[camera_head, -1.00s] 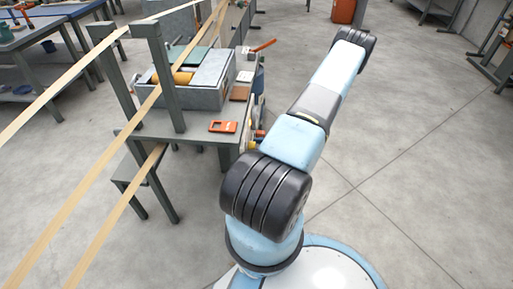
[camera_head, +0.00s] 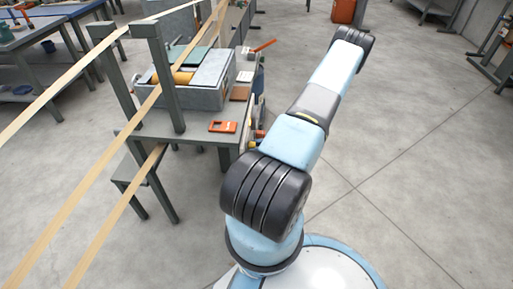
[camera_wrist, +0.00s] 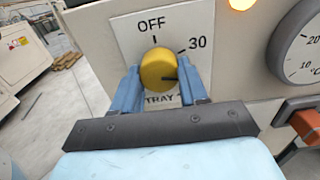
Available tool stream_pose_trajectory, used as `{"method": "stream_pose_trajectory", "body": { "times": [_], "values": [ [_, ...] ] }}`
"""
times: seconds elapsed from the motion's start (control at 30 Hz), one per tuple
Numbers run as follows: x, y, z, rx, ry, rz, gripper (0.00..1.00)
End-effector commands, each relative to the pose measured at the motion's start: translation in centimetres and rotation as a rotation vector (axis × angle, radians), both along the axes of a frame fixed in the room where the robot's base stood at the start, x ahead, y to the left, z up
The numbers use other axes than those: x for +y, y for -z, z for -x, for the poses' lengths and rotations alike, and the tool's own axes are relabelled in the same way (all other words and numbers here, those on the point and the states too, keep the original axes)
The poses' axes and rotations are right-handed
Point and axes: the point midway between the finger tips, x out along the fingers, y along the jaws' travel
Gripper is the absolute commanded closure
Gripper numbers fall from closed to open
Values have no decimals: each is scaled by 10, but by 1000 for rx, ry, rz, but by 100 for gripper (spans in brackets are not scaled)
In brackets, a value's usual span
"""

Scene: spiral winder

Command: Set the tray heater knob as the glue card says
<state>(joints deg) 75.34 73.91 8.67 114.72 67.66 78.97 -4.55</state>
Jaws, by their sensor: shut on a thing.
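The yellow tray heater knob (camera_wrist: 157,66) sits on a pale square plate (camera_wrist: 128,32) in the wrist view. The plate reads OFF at the top, 30 at the upper right and TRAY below. A short dark mark on the knob points right and slightly down, past the 30. My gripper (camera_wrist: 158,72) has its blue fingers on both sides of the knob, shut on it. The right finger hides part of the scale. I cannot make out a glue card in either view. The gripper's end is out of sight in the head view.
A round dial (camera_wrist: 302,45) marked 10 and 20 °C is right of the knob, with a lit orange lamp (camera_wrist: 241,3) above. An orange-ended part (camera_wrist: 306,124) juts out below the dial. In the head view, the grey table (camera_head: 205,137) is left of my arm; open floor lies right.

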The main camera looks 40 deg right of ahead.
Motion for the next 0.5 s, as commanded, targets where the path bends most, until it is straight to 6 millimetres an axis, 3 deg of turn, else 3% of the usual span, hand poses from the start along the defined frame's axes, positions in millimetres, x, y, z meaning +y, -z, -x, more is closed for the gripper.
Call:
{"method": "stream_pose_trajectory", "body": {
  "times": [0.5],
  "values": [
    [-1, 0, 0, -97, 1, 111, 87]
  ]
}}
